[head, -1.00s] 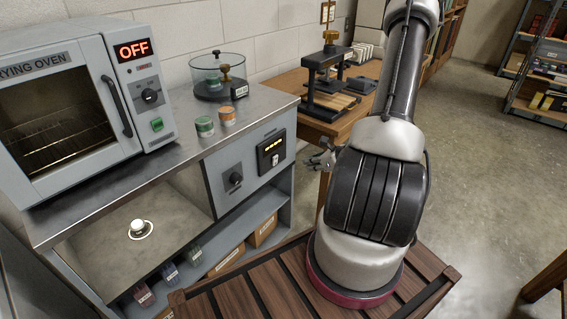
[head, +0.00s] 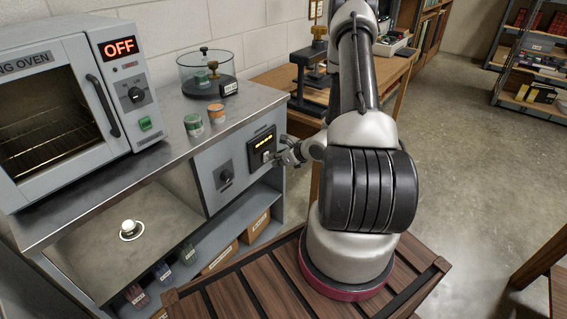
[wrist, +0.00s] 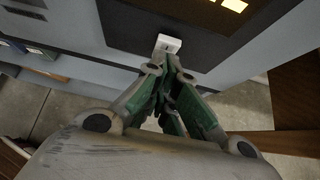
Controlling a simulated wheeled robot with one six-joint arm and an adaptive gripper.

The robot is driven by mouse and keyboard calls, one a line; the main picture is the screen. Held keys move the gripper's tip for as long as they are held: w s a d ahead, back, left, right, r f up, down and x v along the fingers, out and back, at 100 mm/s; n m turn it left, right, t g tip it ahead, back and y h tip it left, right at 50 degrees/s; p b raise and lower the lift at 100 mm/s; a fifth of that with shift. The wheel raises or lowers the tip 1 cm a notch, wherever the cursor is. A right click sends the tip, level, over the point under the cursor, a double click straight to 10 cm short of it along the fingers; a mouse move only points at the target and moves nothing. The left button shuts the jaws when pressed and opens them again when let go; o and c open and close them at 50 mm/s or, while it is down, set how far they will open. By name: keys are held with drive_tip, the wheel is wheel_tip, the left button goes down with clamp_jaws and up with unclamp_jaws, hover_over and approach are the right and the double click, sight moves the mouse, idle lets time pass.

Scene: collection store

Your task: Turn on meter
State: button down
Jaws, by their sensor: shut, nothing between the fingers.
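The meter (head: 262,148) is a black panel with a lit yellow display, set in the front of the grey cabinet at its right end. A small white switch (wrist: 168,43) shows on its lower part in the wrist view. My gripper (wrist: 170,62) is shut and empty, with its fingertips right at the lower edge of the switch; I cannot tell whether they touch it. In the head view my gripper (head: 281,157) is at the meter's lower right and hides part of it.
The drying oven (head: 70,110), reading OFF, a glass vessel (head: 209,76) and green and orange jars stand on the cabinet top. A wooden table (head: 395,70) is behind my arm.

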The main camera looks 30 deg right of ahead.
drive_tip(key=shift+w+a+r, duration=0.1)
drive_tip(key=shift+w, duration=0.15)
drive_tip(key=shift+w+a+r+g, duration=0.2)
drive_tip(key=shift+w+r+g, duration=0.05)
drive_tip(key=shift+w+g, duration=0.2)
drive_tip(key=shift+s+d+f, duration=0.1)
drive_tip(key=shift+r, duration=0.8)
